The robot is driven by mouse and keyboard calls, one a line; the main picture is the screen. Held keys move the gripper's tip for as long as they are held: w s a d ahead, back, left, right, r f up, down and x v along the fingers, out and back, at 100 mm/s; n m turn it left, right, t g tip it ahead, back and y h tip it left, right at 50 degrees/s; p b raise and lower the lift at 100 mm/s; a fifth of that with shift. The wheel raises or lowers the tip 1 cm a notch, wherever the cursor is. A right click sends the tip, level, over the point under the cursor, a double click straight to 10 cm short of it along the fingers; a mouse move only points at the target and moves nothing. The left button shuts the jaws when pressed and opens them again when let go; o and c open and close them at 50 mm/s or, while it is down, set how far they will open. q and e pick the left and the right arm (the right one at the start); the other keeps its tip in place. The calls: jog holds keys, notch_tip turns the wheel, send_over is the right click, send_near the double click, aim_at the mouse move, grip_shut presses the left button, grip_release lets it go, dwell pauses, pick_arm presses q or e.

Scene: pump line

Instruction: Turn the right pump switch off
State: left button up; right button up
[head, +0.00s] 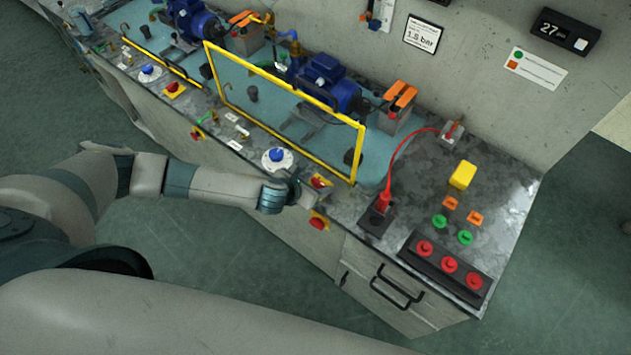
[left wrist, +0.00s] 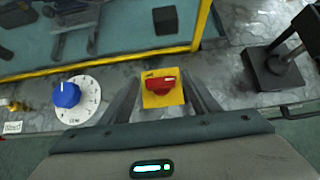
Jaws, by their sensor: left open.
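The right pump switch is a red rotary handle (head: 319,181) on a yellow plate, on the bench top in front of the right guarded pump (head: 325,82). In the left wrist view the red handle (left wrist: 160,84) lies roughly crosswise on its yellow plate. My left gripper (head: 307,186) is at the switch. In the left wrist view its open fingers (left wrist: 163,92) stand on either side of the yellow plate, with the handle between them. I cannot tell whether they touch it. My right gripper is not in view.
A yellow-framed guard (head: 285,80) stands just behind the switch. A blue knob (head: 277,155) on a white dial is to its left. Another red knob (head: 318,223) sits on the bench front below.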

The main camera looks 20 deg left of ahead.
pick_arm(q)
jog(key=c, duration=1.1)
jog(key=shift+o, duration=0.2)
jog(key=shift+n, duration=0.3)
jog(key=shift+s+d+n+t+y, duration=0.1)
jog(key=shift+d+n+t+y, duration=0.05)
jog(key=shift+n+y, duration=0.4)
jog(key=shift+s+d+n+t+y, duration=0.1)
jog(key=shift+n+t+y, duration=0.05)
jog(key=shift+n+y, duration=0.35)
jog(key=n+y, duration=0.2)
jog(key=n, duration=0.1)
jog(key=n+y, duration=0.1)
jog(key=shift+w+d+n, duration=0.1)
jog(key=shift+d+n, duration=0.15)
jog(key=shift+d, duration=0.05)
jog(key=n+y, duration=0.1)
jog(key=n+g+y, duration=0.1)
jog(key=n, duration=0.1)
jog(key=n+g+y, duration=0.1)
jog(key=n+y, duration=0.1)
jog(key=shift+w+d, duration=0.2)
jog(key=shift+d, duration=0.05)
jog(key=shift+w+n+g+y, duration=0.2)
jog(key=shift+n+g+y, duration=0.75)
jog(key=shift+n+g, duration=0.9)
jog(key=shift+n+t, duration=0.35)
